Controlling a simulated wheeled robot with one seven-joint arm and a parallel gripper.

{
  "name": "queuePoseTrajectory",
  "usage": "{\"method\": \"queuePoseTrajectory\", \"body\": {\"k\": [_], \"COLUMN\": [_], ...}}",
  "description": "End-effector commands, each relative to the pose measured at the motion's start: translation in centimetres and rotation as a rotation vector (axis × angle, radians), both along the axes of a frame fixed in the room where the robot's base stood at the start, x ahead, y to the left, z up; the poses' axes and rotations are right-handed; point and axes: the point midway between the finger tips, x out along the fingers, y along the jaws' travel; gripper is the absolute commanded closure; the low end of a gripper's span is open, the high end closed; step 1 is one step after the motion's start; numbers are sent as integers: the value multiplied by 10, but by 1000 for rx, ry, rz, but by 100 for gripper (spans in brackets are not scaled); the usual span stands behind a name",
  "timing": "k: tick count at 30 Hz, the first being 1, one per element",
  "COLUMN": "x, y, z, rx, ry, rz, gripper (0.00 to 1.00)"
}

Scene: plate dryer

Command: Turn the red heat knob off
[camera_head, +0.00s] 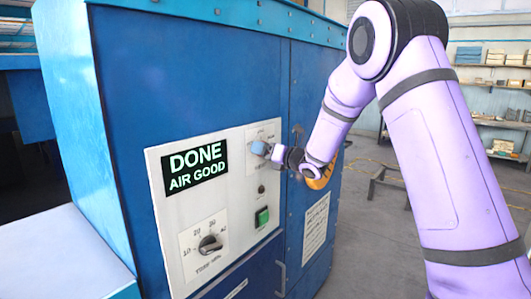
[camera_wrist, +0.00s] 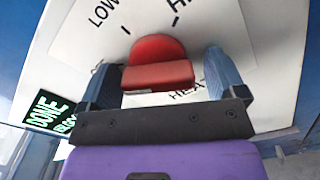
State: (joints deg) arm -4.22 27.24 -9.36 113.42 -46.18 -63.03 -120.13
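The red heat knob (camera_wrist: 158,62) shows in the wrist view on a white plate (camera_wrist: 225,30) printed with LOW, a cut-off word starting with H, and HEAT. My gripper (camera_wrist: 160,58) has its two blue fingers on either side of the knob, open around it. The left finger is very close to the knob's edge, and a narrow gap shows at the right. Whether either finger touches cannot be told. The knob's exact setting is unclear.
The white panel (camera_head: 232,165) on the blue dryer carries a DONE AIR GOOD display (camera_head: 196,167), a black timer knob (camera_head: 210,243), and a green button (camera_head: 262,217). A door handle (camera_head: 280,277) sticks out below. Open floor and shelves (camera_head: 495,100) lie to the right.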

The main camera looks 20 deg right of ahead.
Motion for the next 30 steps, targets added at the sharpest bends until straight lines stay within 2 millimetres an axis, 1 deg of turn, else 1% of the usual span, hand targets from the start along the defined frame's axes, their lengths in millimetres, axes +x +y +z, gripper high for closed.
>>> {"method": "queuePoseTrajectory", "body": {"k": [7, 11, 24, 30], "x": [-1, -8, -70, -85], "y": [-1, -7, -52, -62], "z": [1, 1, 1, 1], "rx": [1, 1, 1, 1], "ry": [-2, -1, -1, -1], "rz": [0, -2, -2, 0], "gripper": [11, 11, 11, 11]}}
